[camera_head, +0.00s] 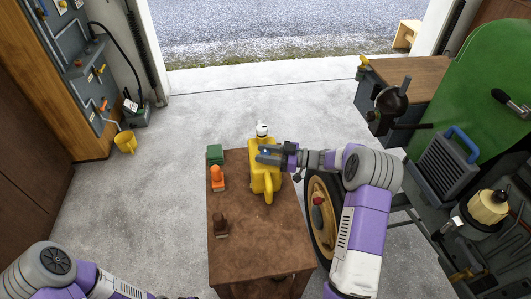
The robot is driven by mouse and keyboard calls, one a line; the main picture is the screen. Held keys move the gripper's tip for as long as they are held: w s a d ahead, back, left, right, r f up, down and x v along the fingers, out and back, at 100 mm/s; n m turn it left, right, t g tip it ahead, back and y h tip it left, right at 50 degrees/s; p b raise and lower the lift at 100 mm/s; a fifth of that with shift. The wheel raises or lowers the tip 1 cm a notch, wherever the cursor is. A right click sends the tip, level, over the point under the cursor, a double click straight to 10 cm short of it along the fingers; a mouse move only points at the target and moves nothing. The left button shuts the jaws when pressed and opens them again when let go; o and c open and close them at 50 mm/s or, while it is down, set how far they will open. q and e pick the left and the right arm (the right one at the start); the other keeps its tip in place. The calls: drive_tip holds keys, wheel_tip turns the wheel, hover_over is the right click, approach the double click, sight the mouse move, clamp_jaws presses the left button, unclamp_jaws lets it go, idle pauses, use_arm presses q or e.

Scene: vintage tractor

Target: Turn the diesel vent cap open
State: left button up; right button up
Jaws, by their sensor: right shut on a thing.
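A yellow diesel can (266,184) stands upright on a brown wooden table (256,256), near its far right corner. A white spout or cap (262,130) shows at the can's far end. My right gripper (266,153) reaches in from the right at the top of the can, its fingers shut on the small vent cap. The fingers mostly hide the cap, so I cannot tell how far it is turned. My left arm is low at the bottom left, and its fingers are out of the picture.
Open concrete floor lies left and beyond.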

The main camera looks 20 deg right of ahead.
drive_tip(key=o, duration=1)
drive_tip(key=p+v, duration=0.1)
drive_tip(key=v, duration=0.6)
drive_tip(key=shift+s+d+p, duration=0.15)
drive_tip(key=shift+d+p, duration=0.05)
drive_tip(key=shift+p, duration=0.1)
